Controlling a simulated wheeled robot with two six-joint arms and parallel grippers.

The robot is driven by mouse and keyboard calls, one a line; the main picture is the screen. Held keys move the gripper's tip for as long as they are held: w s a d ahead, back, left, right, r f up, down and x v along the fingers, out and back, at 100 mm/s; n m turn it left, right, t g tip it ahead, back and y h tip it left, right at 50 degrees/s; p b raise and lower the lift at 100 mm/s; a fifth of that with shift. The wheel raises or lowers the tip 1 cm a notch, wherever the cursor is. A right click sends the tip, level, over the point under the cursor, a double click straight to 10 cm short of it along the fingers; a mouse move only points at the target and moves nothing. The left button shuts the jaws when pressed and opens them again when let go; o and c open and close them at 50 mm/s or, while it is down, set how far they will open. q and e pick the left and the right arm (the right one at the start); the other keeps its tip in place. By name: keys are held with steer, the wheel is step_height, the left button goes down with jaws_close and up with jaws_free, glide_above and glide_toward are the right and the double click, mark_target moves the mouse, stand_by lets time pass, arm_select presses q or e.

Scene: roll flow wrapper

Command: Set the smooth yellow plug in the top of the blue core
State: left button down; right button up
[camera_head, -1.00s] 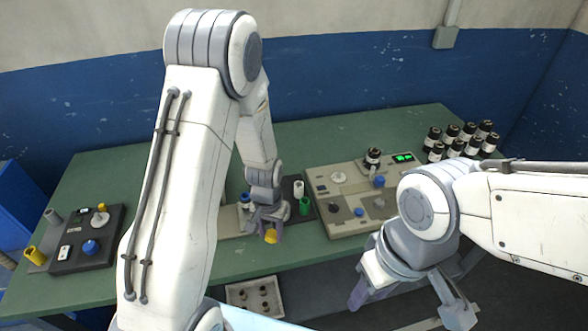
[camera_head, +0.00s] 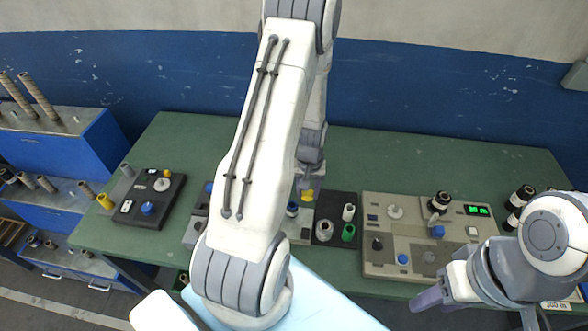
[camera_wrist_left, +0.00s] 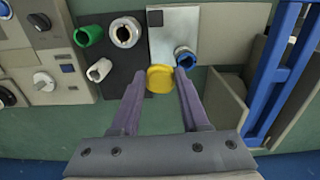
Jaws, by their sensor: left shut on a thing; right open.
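My left gripper (camera_wrist_left: 160,88) is shut on the smooth yellow plug (camera_wrist_left: 160,78), held between the fingertips; the plug also shows in the head view (camera_head: 307,195). The blue core (camera_wrist_left: 185,57) stands on a light plate, its round open top visible, just beyond and right of the plug in the left wrist view. In the head view the blue core (camera_head: 292,208) is just left of the plug, partly hidden by my left arm. The plug appears apart from the core. My right gripper (camera_head: 480,306) is open and empty at the lower right.
A dark mat beside the core holds a green roll (camera_head: 348,232), a white roll (camera_head: 349,212) and a grey ring (camera_head: 324,231). A control panel (camera_head: 378,262) stands to the right, a black panel (camera_head: 175,205) to the left. Blue shelving (camera_head: 75,150) is at far left.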

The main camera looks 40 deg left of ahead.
arm_select(q)
steer(key=a+f+b, duration=0.1)
steer(key=s+a+f+n+b, duration=0.1)
steer(key=a, duration=0.1)
steer(key=a+f+n+b, duration=0.1)
steer(key=shift+s+a+f, duration=0.2)
steer(key=shift+s+f, duration=0.1)
steer(key=shift+s, duration=0.05)
arm_select(e)
steer(key=shift+f, duration=0.75)
arm_select(q)
steer(key=shift+f, duration=0.1)
arm_select(e)
steer(key=shift+f, duration=0.1)
arm_select(q)
steer(key=shift+f, duration=0.25)
arm_select(e)
steer(key=shift+f, duration=0.15)
arm_select(q)
steer(key=shift+f+b, duration=0.25)
steer(key=shift+b, duration=0.15)
arm_select(e)
steer(key=shift+f, duration=0.2)
stand_by(0.5)
arm_select(q)
steer(key=shift+f, duration=0.35)
arm_select(e)
steer(key=shift+f, duration=0.25)
